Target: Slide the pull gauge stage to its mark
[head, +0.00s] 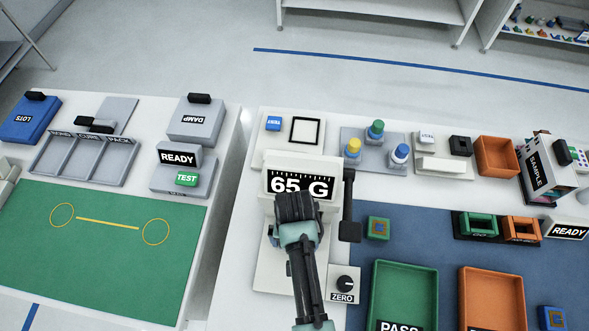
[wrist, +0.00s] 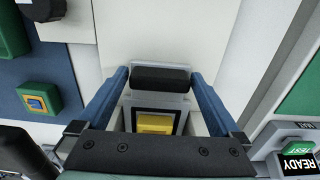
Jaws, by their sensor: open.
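The pull gauge (head: 310,165) stands on the white bench and its display reads 65 G. My gripper (head: 297,205) is in front of it and hides most of the stage in the head view. In the wrist view, the stage (wrist: 183,102) is a small pale plate with a black bar handle (wrist: 160,78) and a yellow piece (wrist: 156,122) in a dark square. My open gripper (wrist: 160,84) has one blue finger on each side of the bar; I cannot tell whether they touch it. I cannot make out the mark.
A ZERO knob (head: 344,284) and a black lever (head: 349,205) are right of my gripper. A small green block (head: 378,228), a green PASS tray (head: 405,265) and an orange tray (head: 492,270) lie further right. A gap separates the left bench with its green mat (head: 100,275).

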